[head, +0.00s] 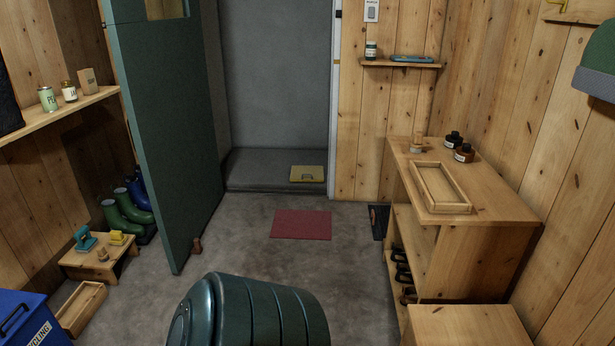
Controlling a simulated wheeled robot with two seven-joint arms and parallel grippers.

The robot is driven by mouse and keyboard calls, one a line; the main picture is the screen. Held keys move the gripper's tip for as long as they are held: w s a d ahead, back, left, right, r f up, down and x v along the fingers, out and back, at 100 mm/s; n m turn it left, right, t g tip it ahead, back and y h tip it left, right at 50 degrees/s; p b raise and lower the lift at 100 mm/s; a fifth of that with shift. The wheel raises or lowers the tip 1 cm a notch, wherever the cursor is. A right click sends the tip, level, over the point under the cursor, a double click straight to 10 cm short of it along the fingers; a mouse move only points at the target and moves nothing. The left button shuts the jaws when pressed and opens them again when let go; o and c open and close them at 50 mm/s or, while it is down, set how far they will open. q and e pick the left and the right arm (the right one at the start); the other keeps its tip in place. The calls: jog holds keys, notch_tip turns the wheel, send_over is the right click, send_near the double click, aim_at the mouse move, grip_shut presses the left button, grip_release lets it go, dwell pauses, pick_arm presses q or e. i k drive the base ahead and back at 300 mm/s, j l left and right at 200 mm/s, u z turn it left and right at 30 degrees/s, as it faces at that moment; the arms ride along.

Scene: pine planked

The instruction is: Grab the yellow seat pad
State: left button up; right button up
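The yellow seat pad (307,174) lies flat on the grey step beyond the open doorway, near the step's front right part. It is a thin, pale yellow square with a small dark handle-like loop at its front. Nothing covers it. Neither of my grippers is in the head view, so their state and distance from the pad do not show.
A green door (172,130) stands open at the left of the doorway. A red mat (301,224) lies before the step (255,170). A dark teal ribbed drum (262,312) fills the near middle. A wooden bench (490,200) stands at right, a low stool (82,262) at left.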

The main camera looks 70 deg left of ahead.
aim_at(313, 174)
jog(key=k+l+u, duration=0.15)
jog(key=u, duration=1.5)
jog(key=i+u, duration=0.15)
jog(key=u, duration=0.6)
jog(key=l, duration=0.1)
